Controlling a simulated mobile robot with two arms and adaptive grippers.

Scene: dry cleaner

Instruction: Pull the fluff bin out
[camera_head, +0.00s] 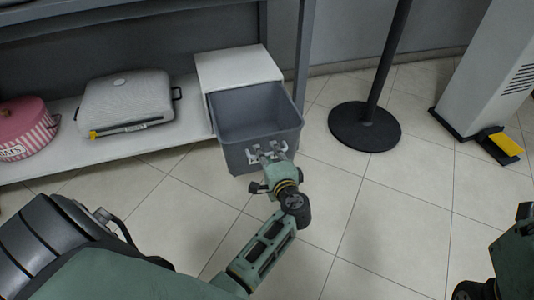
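The fluff bin (237,157) is a grey open-topped drawer, standing partly out of a white box-shaped housing (238,66) on the low shelf. The inside that shows is empty.
A silver case (126,102) and a pink striped round box (25,130) sit on the white shelf (115,147) to the left. A black post base (364,127) stands right of the bin. A pale machine with a yellow-topped pedal (503,144) is farther right. Tiled floor before the bin is clear.

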